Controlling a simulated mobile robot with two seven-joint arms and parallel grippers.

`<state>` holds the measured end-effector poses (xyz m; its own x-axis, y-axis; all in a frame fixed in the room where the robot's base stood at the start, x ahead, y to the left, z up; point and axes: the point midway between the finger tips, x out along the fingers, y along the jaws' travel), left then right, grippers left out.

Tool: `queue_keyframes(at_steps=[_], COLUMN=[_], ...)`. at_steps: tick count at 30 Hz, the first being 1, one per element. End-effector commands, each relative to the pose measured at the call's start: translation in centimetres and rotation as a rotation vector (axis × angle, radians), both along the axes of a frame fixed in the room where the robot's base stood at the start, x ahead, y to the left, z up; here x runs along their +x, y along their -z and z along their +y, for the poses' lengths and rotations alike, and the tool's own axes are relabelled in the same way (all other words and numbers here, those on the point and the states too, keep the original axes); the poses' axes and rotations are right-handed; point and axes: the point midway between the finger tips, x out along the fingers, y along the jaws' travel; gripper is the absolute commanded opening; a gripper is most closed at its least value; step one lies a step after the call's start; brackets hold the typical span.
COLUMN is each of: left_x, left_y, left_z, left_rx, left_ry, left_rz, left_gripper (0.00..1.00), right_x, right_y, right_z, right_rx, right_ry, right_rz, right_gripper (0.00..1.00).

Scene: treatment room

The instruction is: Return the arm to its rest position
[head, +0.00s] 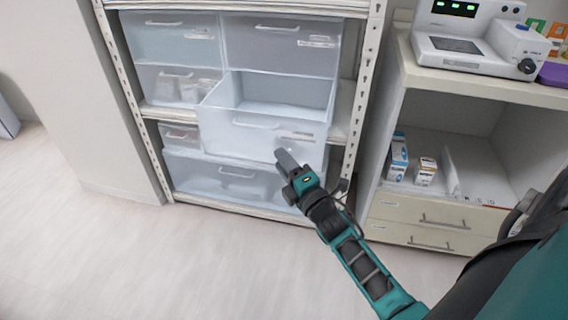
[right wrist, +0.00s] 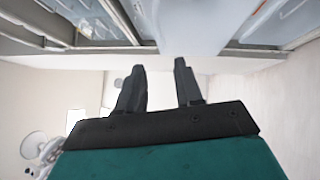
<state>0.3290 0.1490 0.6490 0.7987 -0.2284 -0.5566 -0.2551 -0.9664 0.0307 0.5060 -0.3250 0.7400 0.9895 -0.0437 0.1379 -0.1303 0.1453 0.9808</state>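My right arm comes in from the lower right of the head view. Its gripper (head: 284,160) is in front of the pulled-out translucent drawer (head: 262,128), just below its handle. In the right wrist view the two fingers of the right gripper (right wrist: 160,68) stand apart with nothing between them. The pale drawer front (right wrist: 185,25) lies beyond the fingertips; I cannot tell the exact gap. My left gripper is not in view.
The metal shelf (head: 360,92) holds several other closed translucent drawers. A cabinet (head: 478,85) on the right carries a white device (head: 470,40), with small boxes (head: 397,158) on its open shelf. The floor (head: 150,260) at left and front is clear.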

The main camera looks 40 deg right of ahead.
Motion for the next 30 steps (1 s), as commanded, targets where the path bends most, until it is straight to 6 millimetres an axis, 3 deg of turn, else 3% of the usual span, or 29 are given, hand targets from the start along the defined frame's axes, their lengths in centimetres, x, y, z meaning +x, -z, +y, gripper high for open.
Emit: queue_keyframes(at_steps=[12,16,20,23,30], left_x=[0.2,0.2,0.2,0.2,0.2], left_y=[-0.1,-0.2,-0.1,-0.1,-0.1], left_z=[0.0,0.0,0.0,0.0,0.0], left_rx=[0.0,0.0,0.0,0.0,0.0], left_ry=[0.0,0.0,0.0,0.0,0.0], left_rz=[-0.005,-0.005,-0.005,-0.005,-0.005], left_gripper=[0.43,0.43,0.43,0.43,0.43], right_x=[-0.1,-1.1,-4.0,-7.2,-16.3], right_y=[0.1,1.1,3.4,5.6,8.7], right_z=[0.1,1.2,4.4,7.8,16.4], right_rx=[0.01,0.146,0.494,0.832,1.54], right_ry=[-0.002,-0.018,-0.037,-0.028,0.12], right_rz=[0.004,0.054,0.185,0.325,0.672], right_gripper=[0.36,0.36,0.36,0.36,0.36])
